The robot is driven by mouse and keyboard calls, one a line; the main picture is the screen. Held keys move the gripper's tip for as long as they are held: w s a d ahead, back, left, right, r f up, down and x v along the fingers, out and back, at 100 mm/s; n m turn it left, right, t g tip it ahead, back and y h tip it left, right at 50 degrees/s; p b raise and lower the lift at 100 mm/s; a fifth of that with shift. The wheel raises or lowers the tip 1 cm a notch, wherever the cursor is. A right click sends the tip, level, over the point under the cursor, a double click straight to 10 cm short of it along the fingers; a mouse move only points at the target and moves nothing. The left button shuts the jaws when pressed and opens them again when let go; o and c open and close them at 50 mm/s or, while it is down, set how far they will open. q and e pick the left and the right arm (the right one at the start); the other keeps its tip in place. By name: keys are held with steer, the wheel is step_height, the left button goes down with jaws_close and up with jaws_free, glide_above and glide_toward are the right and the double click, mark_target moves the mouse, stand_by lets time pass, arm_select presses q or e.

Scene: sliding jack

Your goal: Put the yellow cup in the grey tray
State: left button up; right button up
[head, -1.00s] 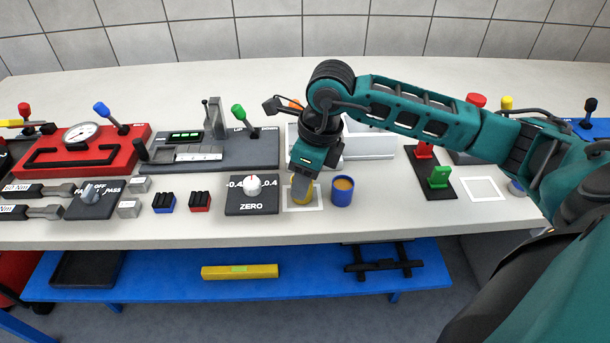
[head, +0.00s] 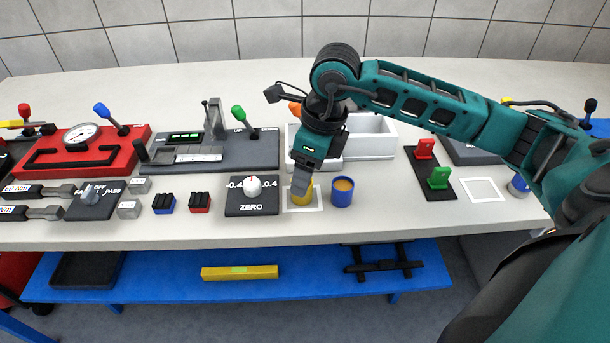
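The yellow cup (head: 303,198) stands on a white-edged square on the bench, partly hidden by my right gripper. My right gripper (head: 299,188) points down at the cup, with its fingers overlapping the cup's upper left part in the head view. I see the fingers from the side, so their opening does not show. A pale grey-white tray (head: 385,145) stands behind and to the right of the gripper, partly covered by my arm. My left gripper is not in view.
A blue cup (head: 342,193) with an orange-brown inside stands close to the right of the yellow cup. The ZERO dial panel (head: 252,205) lies close to the left. A black plate with red and green switches (head: 437,180) lies right of the tray. The bench's front edge is near.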

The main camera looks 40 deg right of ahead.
steer(key=v, duration=0.9)
steer(key=shift+r, duration=0.25)
